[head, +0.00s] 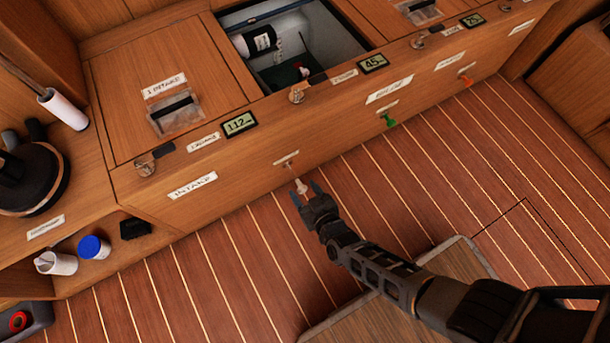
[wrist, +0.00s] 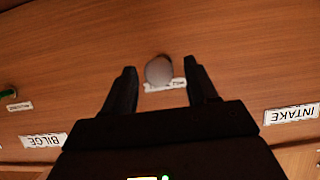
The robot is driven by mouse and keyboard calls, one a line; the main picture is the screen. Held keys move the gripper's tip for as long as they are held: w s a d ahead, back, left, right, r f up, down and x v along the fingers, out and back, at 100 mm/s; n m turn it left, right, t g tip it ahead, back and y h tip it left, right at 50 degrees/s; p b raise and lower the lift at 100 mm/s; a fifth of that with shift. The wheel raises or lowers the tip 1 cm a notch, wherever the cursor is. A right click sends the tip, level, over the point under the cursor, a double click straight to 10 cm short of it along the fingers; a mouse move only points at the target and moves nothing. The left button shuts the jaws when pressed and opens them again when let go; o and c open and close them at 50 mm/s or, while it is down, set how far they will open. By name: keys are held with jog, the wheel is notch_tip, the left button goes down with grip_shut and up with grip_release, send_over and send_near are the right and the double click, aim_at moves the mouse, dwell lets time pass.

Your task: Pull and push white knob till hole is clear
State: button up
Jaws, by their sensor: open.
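The white knob (head: 300,186) sticks out from the wooden front panel, below a small label, right of the INTAKE label. My gripper (head: 304,190) is open at the knob, with one finger on each side. In the wrist view the knob's pale round end (wrist: 159,71) lies between the two spread fingers (wrist: 159,66), with visible space on both sides. I see no contact. No hole can be made out at the knob; the area behind it is hidden in the wrist view.
A green knob (head: 388,120) and an orange knob (head: 465,81) are on the same panel to the right. An open compartment (head: 345,58) holds a dark bottle (head: 259,41). The striped floor (head: 200,290) is largely clear.

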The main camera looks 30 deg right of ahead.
jog(key=p+v, duration=0.3)
jog(key=v, duration=0.4)
jog(key=shift+s, duration=0.4)
jog(key=shift+r, duration=0.1)
jog(key=shift+c, duration=0.2)
